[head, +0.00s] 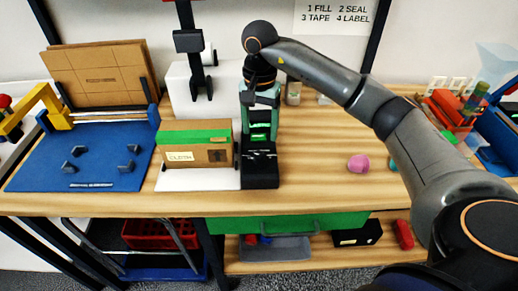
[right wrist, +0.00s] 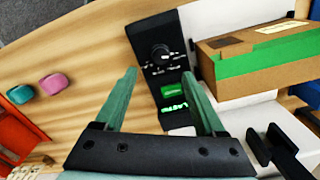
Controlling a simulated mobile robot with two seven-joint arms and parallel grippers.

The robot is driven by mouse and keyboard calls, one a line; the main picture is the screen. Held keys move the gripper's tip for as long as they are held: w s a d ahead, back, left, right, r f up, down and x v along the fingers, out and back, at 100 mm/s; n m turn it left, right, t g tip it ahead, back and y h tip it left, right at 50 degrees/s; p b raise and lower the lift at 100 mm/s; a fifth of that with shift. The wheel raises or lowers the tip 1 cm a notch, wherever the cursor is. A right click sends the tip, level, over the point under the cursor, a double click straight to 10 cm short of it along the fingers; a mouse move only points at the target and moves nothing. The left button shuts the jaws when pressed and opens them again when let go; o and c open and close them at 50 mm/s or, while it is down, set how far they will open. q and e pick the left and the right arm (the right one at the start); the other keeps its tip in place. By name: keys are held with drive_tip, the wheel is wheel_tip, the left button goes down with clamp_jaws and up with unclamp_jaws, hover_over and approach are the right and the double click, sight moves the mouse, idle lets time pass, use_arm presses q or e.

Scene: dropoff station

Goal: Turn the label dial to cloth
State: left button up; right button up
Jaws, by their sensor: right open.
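The label dial (right wrist: 160,53) is a round black knob with a pale mark on a black panel (right wrist: 151,75). Small labels around it are too small to read. The panel has a green button and a green lit display (right wrist: 174,109) that seems to read "PLASTIC". In the head view the panel (head: 260,172) stands right of the cardboard box. My right gripper (head: 261,128) is above the panel, pointing down. In the right wrist view its green fingers (right wrist: 160,75) are apart, with the panel between them and the dial beyond the tips. Nothing is between the fingers.
A cardboard box (head: 215,157) with green tape and a "CLOTH" label sits on a white plate beside the panel. A black tool on a post (head: 198,75) stands behind it. A blue mat (head: 85,165) lies left. A pink object (head: 358,163) lies right; the table between is clear.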

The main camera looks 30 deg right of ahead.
sight(259, 155)
wheel_tip(259, 155, down, 8)
drive_tip(key=shift+f+p, duration=0.1)
drive_tip(key=shift+p, duration=0.25)
clamp_jaws()
idle(0.5)
